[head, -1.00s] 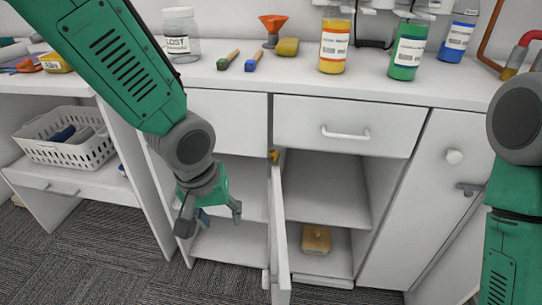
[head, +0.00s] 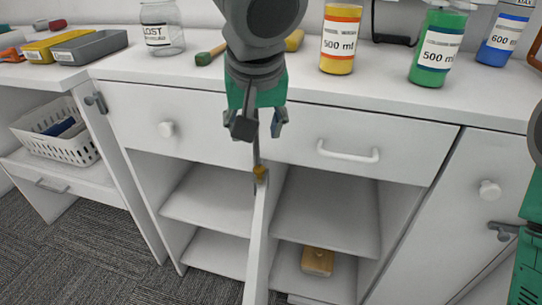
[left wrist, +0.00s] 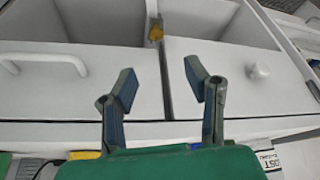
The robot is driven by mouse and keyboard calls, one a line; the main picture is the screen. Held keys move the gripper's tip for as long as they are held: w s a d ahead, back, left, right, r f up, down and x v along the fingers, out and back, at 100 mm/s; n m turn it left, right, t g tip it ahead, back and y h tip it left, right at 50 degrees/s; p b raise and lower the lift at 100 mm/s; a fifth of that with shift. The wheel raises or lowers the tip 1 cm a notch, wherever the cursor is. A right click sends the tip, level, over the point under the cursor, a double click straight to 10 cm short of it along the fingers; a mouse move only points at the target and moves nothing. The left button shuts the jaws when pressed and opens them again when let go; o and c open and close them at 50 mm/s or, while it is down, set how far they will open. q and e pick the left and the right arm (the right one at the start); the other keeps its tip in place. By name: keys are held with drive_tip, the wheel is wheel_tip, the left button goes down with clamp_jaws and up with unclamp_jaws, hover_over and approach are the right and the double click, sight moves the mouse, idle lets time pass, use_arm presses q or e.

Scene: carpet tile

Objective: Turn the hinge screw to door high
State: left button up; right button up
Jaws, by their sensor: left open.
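The small brass-yellow hinge screw (head: 260,173) sits at the top of the open door (head: 260,240), which I see nearly edge-on, against the cabinet's middle upright. It also shows in the left wrist view (left wrist: 155,33), near the top centre, beyond my fingertips. My left gripper (head: 256,125) hangs in front of the drawer fronts, just above the screw in the head view. In the left wrist view my left gripper (left wrist: 162,85) has its fingers apart with nothing between them. The fingers are not touching the screw.
Drawers with a white bar handle (head: 348,152) and a round knob (head: 166,129) flank the upright. The shelves below are open, with a wooden block (head: 317,261) low down. Bottles, including a yellow one (head: 340,40), and a jar (head: 162,25) stand on the countertop.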

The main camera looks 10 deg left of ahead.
sight(260, 168)
use_arm(q)
drive_tip(key=b+x, duration=0.4)
drive_tip(key=x, duration=0.5)
drive_tip(key=shift+w+f, duration=0.1)
drive_tip(key=shift+f, duration=0.05)
drive_tip(key=f, duration=0.1)
drive_tip(key=w+f+b, duration=0.1)
drive_tip(key=f, duration=0.1)
drive_tip(key=shift+w+d, duration=0.2)
drive_tip(key=shift+w+d+f+b, duration=0.2)
drive_tip(key=shift+f+b, duration=0.1)
drive_tip(key=shift+f, duration=0.1)
drive_tip(key=shift+a, duration=0.5)
drive_tip(key=shift+a+f, duration=0.1)
drive_tip(key=shift+f, duration=0.05)
clamp_jaws()
drive_tip(key=shift+d, duration=0.25)
use_arm(e)
drive_tip(key=f, duration=0.5)
drive_tip(key=shift+w+d+f, duration=0.2)
drive_tip(key=shift+d+f, duration=0.05)
drive_tip(key=shift+d, duration=0.1)
